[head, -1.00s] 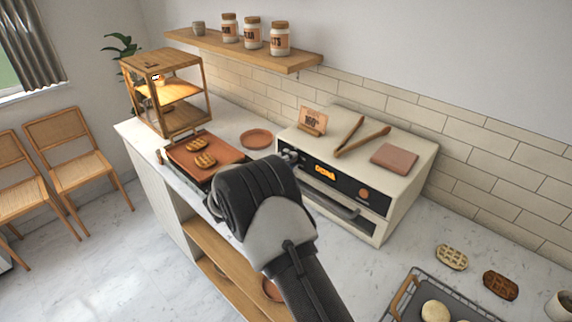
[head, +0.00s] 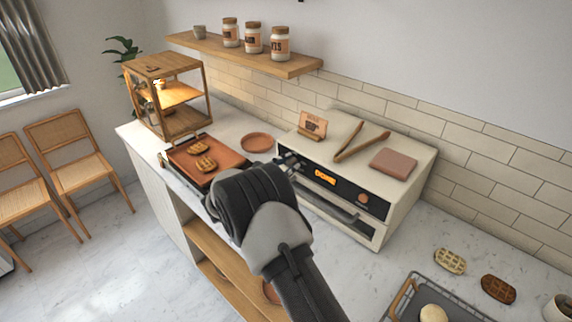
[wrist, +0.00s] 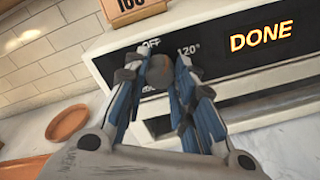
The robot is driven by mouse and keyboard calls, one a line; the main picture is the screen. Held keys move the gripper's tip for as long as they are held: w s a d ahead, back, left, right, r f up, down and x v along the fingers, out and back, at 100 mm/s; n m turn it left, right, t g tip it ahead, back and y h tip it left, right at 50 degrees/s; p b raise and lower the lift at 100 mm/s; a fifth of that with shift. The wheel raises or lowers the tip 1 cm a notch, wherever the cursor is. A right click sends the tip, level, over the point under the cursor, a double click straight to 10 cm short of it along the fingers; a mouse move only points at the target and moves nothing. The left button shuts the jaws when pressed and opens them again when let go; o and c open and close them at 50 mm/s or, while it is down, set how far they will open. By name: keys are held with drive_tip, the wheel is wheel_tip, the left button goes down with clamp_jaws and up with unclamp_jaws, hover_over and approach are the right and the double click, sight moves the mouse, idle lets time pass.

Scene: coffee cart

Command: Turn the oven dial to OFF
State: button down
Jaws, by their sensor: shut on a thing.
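The cream oven (head: 392,222) stands on the counter, its black front panel showing an orange DONE display (head: 325,177). The display also shows in the wrist view (wrist: 262,37). The dial (wrist: 160,72) is a dark round knob at the panel's left end. OFF (wrist: 150,43) is printed above it and 120° (wrist: 188,50) to its upper right; a lower label is mostly hidden. My gripper (wrist: 158,70) is shut on the dial, with a finger on each side. Where the dial points cannot be told. In the head view my wrist hides most of the gripper (head: 287,161).
Tongs (head: 360,141), a small card stand (head: 312,126) and a flat brown slab (head: 394,162) lie on the oven top. The oven handle (head: 325,204) juts out below the panel. A terracotta plate (head: 257,142) and a waffle griddle (head: 225,157) are to the left.

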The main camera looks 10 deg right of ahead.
drive_tip(key=n+p, duration=0.1)
drive_tip(key=n, duration=0.3)
drive_tip(key=shift+n+g+h+p, duration=0.35)
drive_tip(key=shift+n+p, duration=0.2)
drive_tip(key=shift+n, duration=1.35)
drive_tip(key=c, duration=1.3)
unclamp_jaws()
drive_tip(key=v, duration=1.2)
